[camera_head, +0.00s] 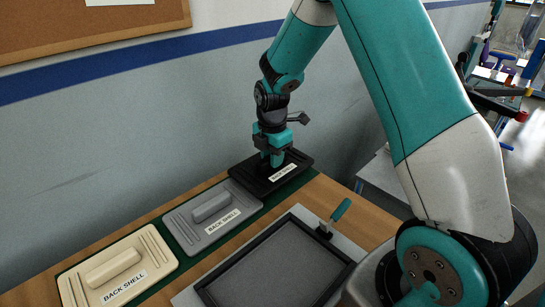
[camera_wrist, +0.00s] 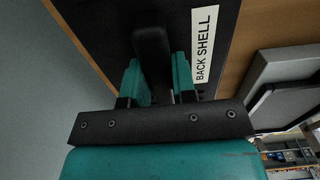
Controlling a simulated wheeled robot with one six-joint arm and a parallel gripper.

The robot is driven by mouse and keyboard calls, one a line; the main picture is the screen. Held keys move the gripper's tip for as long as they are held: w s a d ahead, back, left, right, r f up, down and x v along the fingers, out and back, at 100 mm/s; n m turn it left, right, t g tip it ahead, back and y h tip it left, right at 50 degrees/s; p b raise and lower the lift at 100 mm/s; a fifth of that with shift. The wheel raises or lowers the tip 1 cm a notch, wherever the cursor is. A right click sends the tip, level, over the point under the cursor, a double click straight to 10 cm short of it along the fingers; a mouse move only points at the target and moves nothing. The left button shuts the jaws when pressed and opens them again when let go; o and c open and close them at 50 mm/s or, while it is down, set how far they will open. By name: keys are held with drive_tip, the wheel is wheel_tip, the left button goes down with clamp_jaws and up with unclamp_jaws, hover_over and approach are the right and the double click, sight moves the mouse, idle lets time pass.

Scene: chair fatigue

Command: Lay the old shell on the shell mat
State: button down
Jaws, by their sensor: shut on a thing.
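A black back shell (camera_head: 248,175) with a white "BACK SHELL" label is at the far end of the dark green shell mat (camera_head: 188,246). It looks flat on the mat or just above it; I cannot tell whether it touches. My gripper (camera_head: 272,160) points down over its middle, shut on the shell's raised black grip bar. In the wrist view the two teal fingers (camera_wrist: 156,78) stand on either side of that bar, with the black plate (camera_wrist: 95,25) around it. Nothing in the pictures marks which shell is the old one.
A grey back shell (camera_head: 185,228) and a cream back shell (camera_head: 88,285) lie on the mat, nearer. A black-rimmed grey tray fixture (camera_head: 235,270) with a teal-handled clamp (camera_head: 340,212) stands to the right on the wooden bench (camera_head: 330,192). A grey wall (camera_head: 110,140) runs close behind the mat.

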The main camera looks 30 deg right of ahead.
drive_tip(key=shift+f, duration=0.3)
drive_tip(key=shift+f+b, duration=0.3)
drive_tip(key=shift+f, duration=0.25)
drive_tip(key=shift+f, duration=0.1)
drive_tip(key=c, duration=0.9)
unclamp_jaws()
